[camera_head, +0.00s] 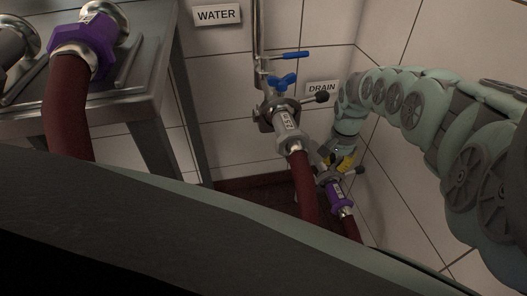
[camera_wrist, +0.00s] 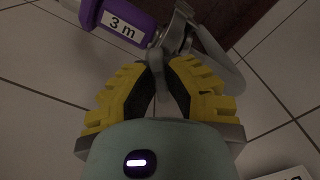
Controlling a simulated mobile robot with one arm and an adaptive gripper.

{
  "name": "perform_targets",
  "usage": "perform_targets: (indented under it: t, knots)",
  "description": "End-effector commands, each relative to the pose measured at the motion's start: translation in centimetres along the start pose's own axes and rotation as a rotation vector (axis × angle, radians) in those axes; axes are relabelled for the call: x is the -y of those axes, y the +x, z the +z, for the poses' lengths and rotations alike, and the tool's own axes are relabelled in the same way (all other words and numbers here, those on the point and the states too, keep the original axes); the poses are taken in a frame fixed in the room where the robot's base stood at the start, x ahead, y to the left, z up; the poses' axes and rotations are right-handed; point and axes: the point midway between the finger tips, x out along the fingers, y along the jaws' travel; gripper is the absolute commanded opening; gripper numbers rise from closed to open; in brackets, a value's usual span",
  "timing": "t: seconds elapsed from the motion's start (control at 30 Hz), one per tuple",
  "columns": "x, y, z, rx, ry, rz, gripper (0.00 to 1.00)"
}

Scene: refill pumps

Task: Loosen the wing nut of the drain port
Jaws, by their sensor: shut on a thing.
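The drain port's purple coupling (camera_head: 338,194) sits low by the right wall with a red hose below it. In the wrist view the purple coupling (camera_wrist: 122,20), labelled "3 m", lies at top left beside a grey metal clamp (camera_wrist: 181,30). My gripper (camera_head: 346,162) is at this clamp. Its yellow-and-black fingers (camera_wrist: 158,75) are closed on a small grey part (camera_wrist: 156,60) in front of the clamp, apparently the wing nut. Most of the nut is hidden between the fingertips, so its thread and how far it is turned cannot be seen.
The grey coupling (camera_head: 288,130) of the water line, with its red hose, stands close left of my gripper. A blue lever (camera_head: 291,55) and DRAIN sign (camera_head: 321,87) are above. A steel table (camera_head: 150,95) with another purple coupling (camera_head: 88,42) is at left.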

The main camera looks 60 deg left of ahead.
Motion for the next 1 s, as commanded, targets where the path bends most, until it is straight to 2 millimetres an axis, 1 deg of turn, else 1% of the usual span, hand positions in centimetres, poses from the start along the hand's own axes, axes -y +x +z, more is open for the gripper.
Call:
perform_targets:
  t: [0.1,1.0]
  knots:
    - [-0.16,0.24,-0.07,-0.001,-0.108,0.000,0.00]
    - [-0.16,0.23,-0.15,-0.002,-0.963,0.007,0.00]
